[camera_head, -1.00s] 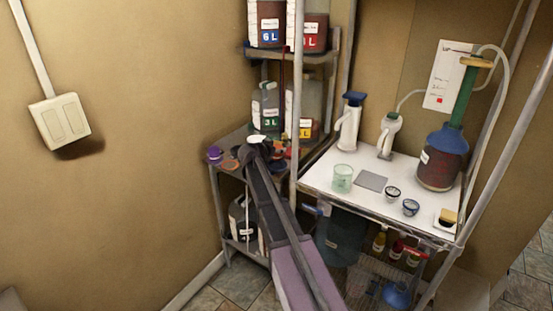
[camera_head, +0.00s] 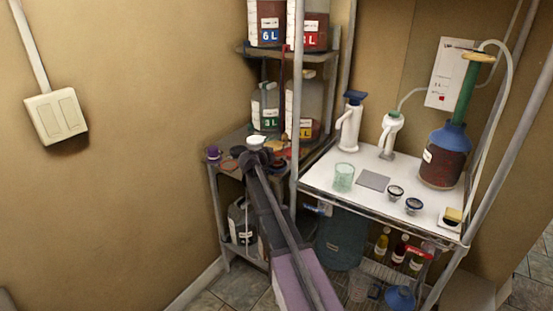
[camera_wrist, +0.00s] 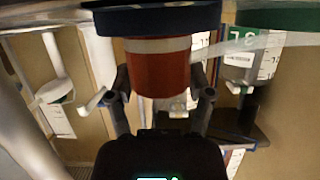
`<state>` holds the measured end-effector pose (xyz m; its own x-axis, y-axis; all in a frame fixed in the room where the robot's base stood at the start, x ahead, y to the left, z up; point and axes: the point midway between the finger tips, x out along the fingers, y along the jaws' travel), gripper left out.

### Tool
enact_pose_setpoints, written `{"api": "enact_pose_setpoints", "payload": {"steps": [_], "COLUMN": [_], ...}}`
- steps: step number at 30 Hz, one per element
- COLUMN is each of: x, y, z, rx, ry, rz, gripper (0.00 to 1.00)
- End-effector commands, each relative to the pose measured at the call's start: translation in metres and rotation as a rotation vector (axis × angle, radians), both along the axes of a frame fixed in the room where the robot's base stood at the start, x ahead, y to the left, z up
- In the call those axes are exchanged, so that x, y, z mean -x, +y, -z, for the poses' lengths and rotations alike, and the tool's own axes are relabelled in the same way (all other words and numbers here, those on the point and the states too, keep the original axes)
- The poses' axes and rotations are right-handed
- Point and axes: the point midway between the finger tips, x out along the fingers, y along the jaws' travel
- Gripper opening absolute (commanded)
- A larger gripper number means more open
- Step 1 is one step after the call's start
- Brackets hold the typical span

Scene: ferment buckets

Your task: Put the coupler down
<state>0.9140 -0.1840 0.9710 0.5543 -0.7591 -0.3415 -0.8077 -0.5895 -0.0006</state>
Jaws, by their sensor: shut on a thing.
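My gripper (camera_head: 254,158) is at the shelf in the corner, just above its middle board or at it; the gap is unclear. In the wrist view, my gripper (camera_wrist: 165,98) has one finger on each side of a red cylinder with a white band and a wide dark blue rim, which looks like the coupler (camera_wrist: 160,70). The fingers are shut on it. In the head view my gripper mostly hides this piece. A small white round top (camera_head: 256,140) shows at the arm's tip; I cannot tell whether it belongs to the held piece.
The shelf board (camera_head: 228,168) carries a purple-capped item (camera_head: 213,153) and other small parts around my gripper. Jugs with green (camera_head: 266,122) and yellow (camera_head: 304,128) labels stand behind. A shelf post (camera_head: 295,95) rises close on the right.

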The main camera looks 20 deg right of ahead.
Motion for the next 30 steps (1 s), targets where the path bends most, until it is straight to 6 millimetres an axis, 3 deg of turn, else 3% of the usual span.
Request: {"api": "enact_pose_setpoints", "payload": {"steps": [10,11,13,30], "x": [0.0,-0.0001,0.0,0.0], "y": [0.0001,0.0001,0.0001,0.0001], "z": [0.0037,0.0024,0.0022,0.0002], "rx": [0.0,0.0,0.0,0.0], "ry": [0.0,0.0,0.0,0.0], "rz": [0.0,0.0,0.0,0.0], "gripper": [0.12,0.76,0.97,1.0]}}
